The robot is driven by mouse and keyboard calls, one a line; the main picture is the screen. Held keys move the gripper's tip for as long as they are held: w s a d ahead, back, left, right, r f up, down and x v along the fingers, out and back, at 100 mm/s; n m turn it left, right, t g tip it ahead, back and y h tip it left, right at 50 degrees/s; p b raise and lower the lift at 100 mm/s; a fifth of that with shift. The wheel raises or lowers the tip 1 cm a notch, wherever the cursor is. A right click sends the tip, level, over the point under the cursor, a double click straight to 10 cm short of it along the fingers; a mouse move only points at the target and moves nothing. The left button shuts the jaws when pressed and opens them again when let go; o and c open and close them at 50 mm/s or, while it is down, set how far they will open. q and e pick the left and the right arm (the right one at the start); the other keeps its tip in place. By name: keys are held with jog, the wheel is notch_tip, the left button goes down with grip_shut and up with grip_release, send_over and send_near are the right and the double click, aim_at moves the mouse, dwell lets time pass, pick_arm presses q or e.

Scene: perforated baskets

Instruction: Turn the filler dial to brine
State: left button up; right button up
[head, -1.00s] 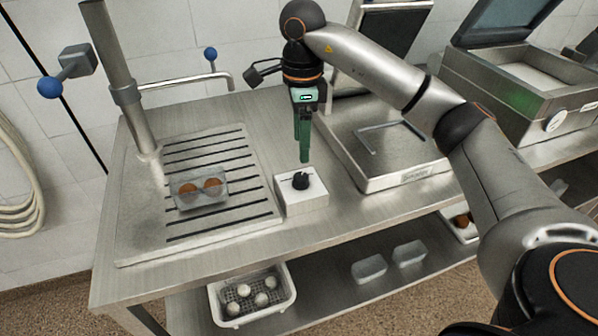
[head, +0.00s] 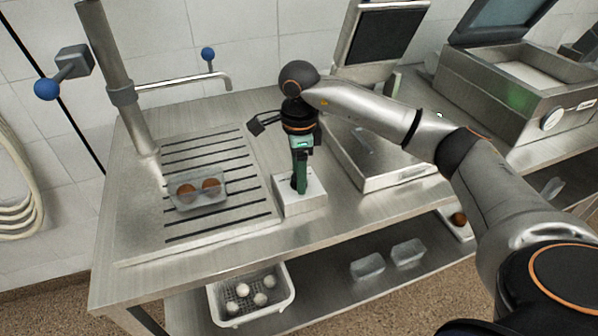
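The filler dial is a black knob on top of a small white box (head: 306,204) on the steel counter. My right gripper (head: 299,188), with green fingers, points down over the box at the knob's place. The fingers cover most of the knob, and only dark bits show beside them. I cannot tell whether the fingers are closed on it or just around it. The dial's markings are hidden or too small to read. My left gripper is not in view.
A clear tray with two brown round items (head: 198,189) sits on the slotted drain area left of the box. A steel pillar with a blue-knobbed tap (head: 120,95) stands at the back left. A steel machine (head: 390,172) stands close on the right. A white basket (head: 252,294) sits below.

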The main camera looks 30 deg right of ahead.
grip_shut()
jog(key=shift+m, duration=0.3)
dwell(0.3)
jog(key=m, duration=0.3)
jog(key=shift+m, duration=0.4)
jog(key=m+p, duration=0.1)
jog(key=m, duration=0.3)
jog(key=shift+m, duration=0.3)
jog(key=m, duration=0.4)
jog(key=shift+r+p, duration=0.1)
jog(key=shift+p, duration=0.2)
jog(key=shift+m+p, duration=0.35)
jog(key=shift+m, duration=2.05)
jog(key=shift+o, duration=1.2)
grip_release()
